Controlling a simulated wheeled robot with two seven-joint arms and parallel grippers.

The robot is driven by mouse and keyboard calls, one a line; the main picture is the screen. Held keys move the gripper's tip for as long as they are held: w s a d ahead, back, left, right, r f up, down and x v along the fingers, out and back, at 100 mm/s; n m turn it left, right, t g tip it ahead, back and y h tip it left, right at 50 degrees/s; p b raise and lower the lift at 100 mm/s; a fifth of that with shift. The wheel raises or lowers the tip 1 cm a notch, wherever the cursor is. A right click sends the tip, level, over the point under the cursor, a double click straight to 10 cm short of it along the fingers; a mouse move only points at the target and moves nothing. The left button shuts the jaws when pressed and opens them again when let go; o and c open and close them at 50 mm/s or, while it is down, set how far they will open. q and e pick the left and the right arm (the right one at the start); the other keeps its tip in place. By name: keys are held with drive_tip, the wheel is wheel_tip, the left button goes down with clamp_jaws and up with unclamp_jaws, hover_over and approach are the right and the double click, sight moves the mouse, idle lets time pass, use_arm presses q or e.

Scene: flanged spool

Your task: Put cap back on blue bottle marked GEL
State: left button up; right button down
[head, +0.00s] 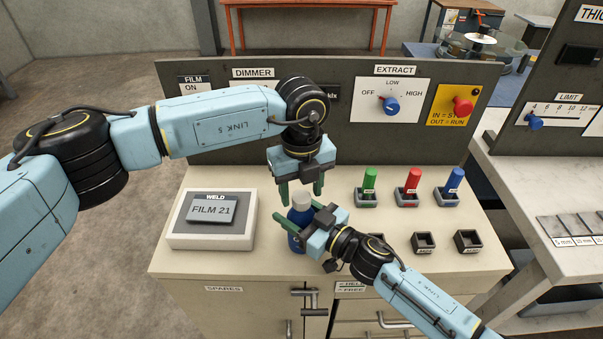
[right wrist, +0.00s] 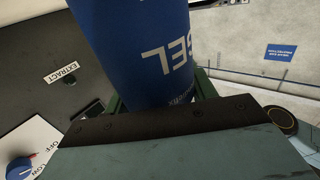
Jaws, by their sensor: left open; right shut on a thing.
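The blue bottle marked GEL (head: 298,217) stands upright near the middle of the bench. A pale, cap-like piece (head: 301,200) is at its top; I cannot tell how firmly it sits. My right gripper (head: 297,213) is shut around the bottle's body from the front right. In the right wrist view the bottle (right wrist: 135,45) fills the middle, its white GEL lettering upside down, and its top is out of frame. My left gripper (head: 301,194) points down from above, open, with its green fingers on either side of the bottle's pale top.
A WELD box with a FILM 21 plate (head: 208,210) lies to the left. Green, red and blue sticks (head: 408,182) stand in holders to the right, with empty square holders (head: 424,242) in front. A dark panel (head: 350,130) with a knob and a red button rises behind.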

use_arm(q)
drive_tip(key=shift+f, duration=0.6)
